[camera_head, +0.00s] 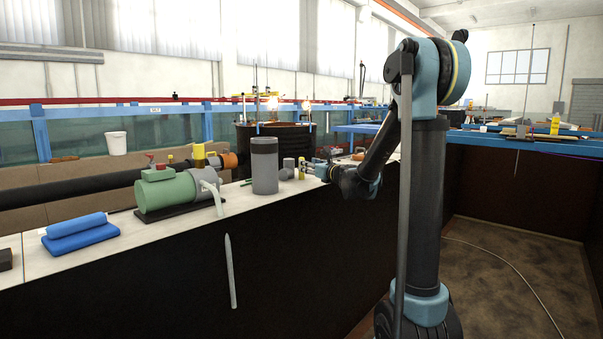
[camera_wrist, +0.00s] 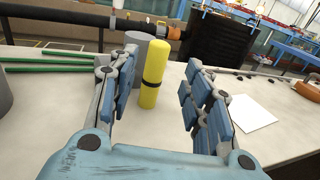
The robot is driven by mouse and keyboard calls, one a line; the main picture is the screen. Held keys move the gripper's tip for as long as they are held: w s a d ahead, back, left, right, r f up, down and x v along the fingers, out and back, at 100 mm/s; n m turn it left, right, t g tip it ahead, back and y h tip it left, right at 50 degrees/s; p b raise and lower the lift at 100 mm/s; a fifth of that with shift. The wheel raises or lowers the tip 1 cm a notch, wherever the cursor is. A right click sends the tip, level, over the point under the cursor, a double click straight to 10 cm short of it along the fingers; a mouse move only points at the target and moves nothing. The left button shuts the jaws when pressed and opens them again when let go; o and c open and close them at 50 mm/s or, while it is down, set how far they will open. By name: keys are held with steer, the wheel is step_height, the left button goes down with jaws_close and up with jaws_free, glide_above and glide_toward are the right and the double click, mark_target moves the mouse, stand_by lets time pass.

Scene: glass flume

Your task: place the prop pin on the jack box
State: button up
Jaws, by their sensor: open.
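A yellow upright cylinder with a black band (camera_wrist: 152,75) stands on the pale bench top in the wrist view. It may be the prop pin, but I cannot be sure. It also shows in the head view (camera_head: 301,167). My gripper (camera_wrist: 163,66) is open, with the yellow cylinder between its two fingers as seen from the wrist; I see no finger touching it. In the head view my gripper (camera_head: 312,167) is low over the bench beside the cylinder. I cannot make out which thing is the jack box.
Grey cylinders (camera_head: 288,164) stand close to the yellow one, left of my gripper. Green rods (camera_wrist: 60,62) and a white sheet (camera_wrist: 246,113) lie on the bench.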

steer(key=shift+x, duration=3)
steer(key=shift+s+a, duration=0.1)
steer(key=shift+a, duration=0.05)
jaws_close()
